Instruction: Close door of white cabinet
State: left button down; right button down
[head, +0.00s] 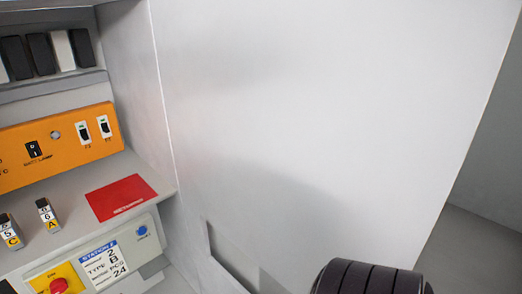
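A large, plain white panel (320,110), which looks like the white cabinet's door standing open, fills the middle and right of the head view. Its left edge meets the grey side wall (128,70) of the station along a thin bright line. Its right edge slants down from the top right corner. The panel's bottom is partly hidden by a black ribbed rounded part at the bottom edge, which may be part of my arm. No fingertips of either gripper show, and I see nothing gripping the panel.
At left is a station with an orange switch panel (62,150), a grey shelf (75,215) bearing a red card (122,198) and small labelled blocks, and a lower panel with a red button (59,285) and blue knob (142,230). Grey floor (480,245) shows at right.

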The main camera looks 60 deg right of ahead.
aim_at(309, 134)
jog(key=k+l, duration=0.75)
jog(key=k, duration=0.05)
